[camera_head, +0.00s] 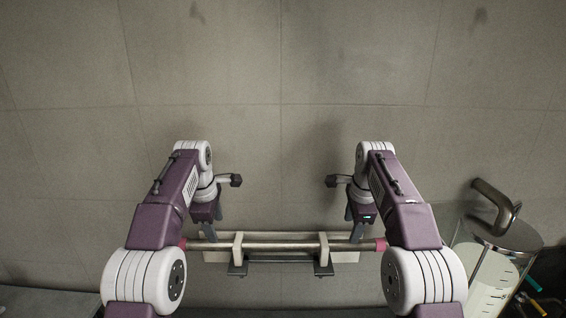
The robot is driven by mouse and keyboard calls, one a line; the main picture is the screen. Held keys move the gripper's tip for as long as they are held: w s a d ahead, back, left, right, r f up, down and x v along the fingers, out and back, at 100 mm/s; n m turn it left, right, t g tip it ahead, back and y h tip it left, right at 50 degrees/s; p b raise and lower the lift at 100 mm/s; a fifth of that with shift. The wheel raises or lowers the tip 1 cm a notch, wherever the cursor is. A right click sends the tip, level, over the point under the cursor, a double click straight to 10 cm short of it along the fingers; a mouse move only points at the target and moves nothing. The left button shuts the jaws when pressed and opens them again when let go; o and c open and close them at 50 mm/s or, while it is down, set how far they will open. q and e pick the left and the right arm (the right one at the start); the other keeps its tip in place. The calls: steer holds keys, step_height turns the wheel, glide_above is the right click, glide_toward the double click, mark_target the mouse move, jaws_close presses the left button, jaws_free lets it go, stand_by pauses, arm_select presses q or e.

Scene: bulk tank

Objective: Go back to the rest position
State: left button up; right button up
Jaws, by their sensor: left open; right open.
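A metal rod (282,246) with pinkish-red ends lies level across two pale upright brackets on a white rack (343,256), at the lower middle of the head view. My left gripper (209,228) is open at the rod's left end, its fingers pointing down close to the rod. My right gripper (355,229) is open at the rod's right end in the same way. Whether the fingers touch the rod or straddle it cannot be told. Both arms come in from the bottom corners and partly hide the rod's ends.
A clear graduated cylinder (485,275) with a metal lid stands at the lower right, beside my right arm. Dark items with teal and orange parts lie at the far right edge. The grey tiled surface beyond the rack is clear.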

arm_select(q)
steer(key=s+f+m+g, duration=0.1)
steer(key=s+f+m, duration=0.7)
steer(key=s+f, duration=0.3)
steer(key=s+d+f+m+g+b, duration=0.1)
steer(key=s+f+m, duration=0.8)
steer(key=s, duration=0.9)
steer(key=shift+s+f+m, duration=0.3)
steer(key=shift+f, duration=0.65)
arm_select(e)
steer(key=s+f+n+g, duration=0.1)
steer(key=s+f+n, duration=0.7)
steer(key=s+f, duration=0.3)
steer(key=s+a+f+n+g, duration=0.1)
steer(key=s+f+n, duration=0.8)
steer(key=s, duration=0.9)
steer(key=shift+s+f+n, duration=0.3)
steer(key=shift+s+f, duration=0.05)
steer(key=shift+f, duration=0.55)
arm_select(q)
steer(key=shift+s+r, duration=0.1)
steer(key=shift+s, duration=0.15)
arm_select(e)
steer(key=shift+s+r, duration=0.1)
steer(key=shift+s, duration=0.1)
arm_select(q)
steer(key=shift+w, duration=0.1)
arm_select(e)
steer(key=shift+w, duration=0.1)
